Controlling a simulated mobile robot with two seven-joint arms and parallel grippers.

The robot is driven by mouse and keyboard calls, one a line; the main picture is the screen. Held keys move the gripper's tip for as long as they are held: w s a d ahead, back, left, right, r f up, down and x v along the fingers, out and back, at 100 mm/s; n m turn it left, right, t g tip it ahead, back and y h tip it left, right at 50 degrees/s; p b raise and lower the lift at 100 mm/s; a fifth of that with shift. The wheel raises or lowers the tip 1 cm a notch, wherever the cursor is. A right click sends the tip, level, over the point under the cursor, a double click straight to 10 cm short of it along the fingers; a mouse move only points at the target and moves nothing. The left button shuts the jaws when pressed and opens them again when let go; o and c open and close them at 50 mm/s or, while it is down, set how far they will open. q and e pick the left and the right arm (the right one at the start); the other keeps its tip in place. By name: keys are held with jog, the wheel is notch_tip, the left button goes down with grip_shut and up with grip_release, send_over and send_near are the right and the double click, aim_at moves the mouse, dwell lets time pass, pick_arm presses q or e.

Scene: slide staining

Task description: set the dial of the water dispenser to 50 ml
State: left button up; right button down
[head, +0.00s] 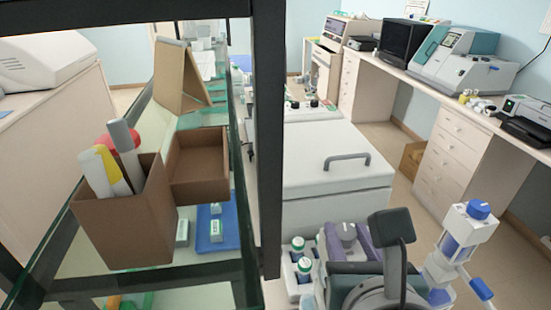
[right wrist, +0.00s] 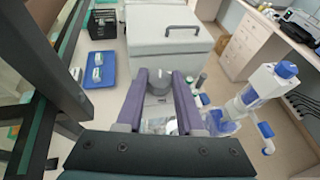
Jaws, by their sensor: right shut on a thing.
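A grey round knob (head: 347,234), which looks like the dial of the water dispenser, sits between the purple fingers of my right gripper (head: 348,243). In the right wrist view, the fingers of my right gripper (right wrist: 160,88) are closed on the sides of the grey knob (right wrist: 160,78). The dispenser body under the knob is mostly hidden by my gripper, and I cannot read a scale or setting. My left gripper is not in view.
A white and blue device (head: 465,240) stands close to the right. White bottles with green caps (head: 300,260) stand to the left. Behind is a white box with a handle (head: 330,170). A dark-framed glass shelf (head: 266,140) with a brown pen holder (head: 125,225) rises at left.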

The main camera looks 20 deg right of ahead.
jog(key=m+g+h, duration=0.2)
jog(key=m+h, duration=0.1)
jog(key=shift+w+a+m+g+b, duration=0.2)
jog(key=shift+m+g+b, duration=0.1)
jog(key=shift+b, duration=0.05)
jog(key=shift+h, duration=0.4)
jog(key=shift+m, duration=0.4)
jog(key=c, duration=0.5)
grip_release()
